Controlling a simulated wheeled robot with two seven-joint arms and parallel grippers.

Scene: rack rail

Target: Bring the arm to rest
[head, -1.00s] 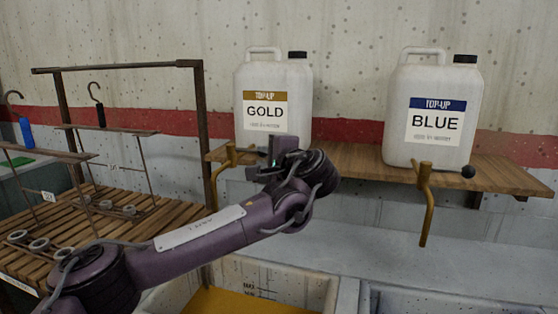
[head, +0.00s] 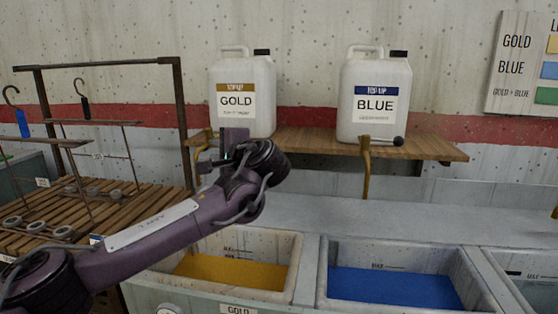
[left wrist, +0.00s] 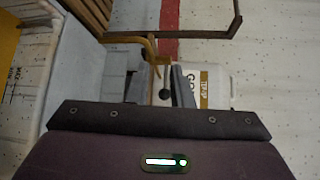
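My left arm (head: 150,232) reaches in from the lower left of the head view. Its gripper (head: 222,152) is raised in front of the gold jug (head: 258,80) and beside that jug's brass tap (head: 203,140). In the left wrist view the two grey fingers (left wrist: 160,88) stand apart with a gap between them. The tap's black knob (left wrist: 164,94) shows in line with this gap; I cannot tell whether it lies between the fingers or beyond them. No held object shows. My right gripper is in neither view.
The blue jug (head: 352,115) stands on the same wooden shelf (head: 440,148), with its own tap (head: 366,168). Below are a yellow-filled basin (head: 225,272) and a blue-filled basin (head: 395,290). A metal rack frame (head: 182,120) stands at left. A colour chart (head: 522,65) hangs at right.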

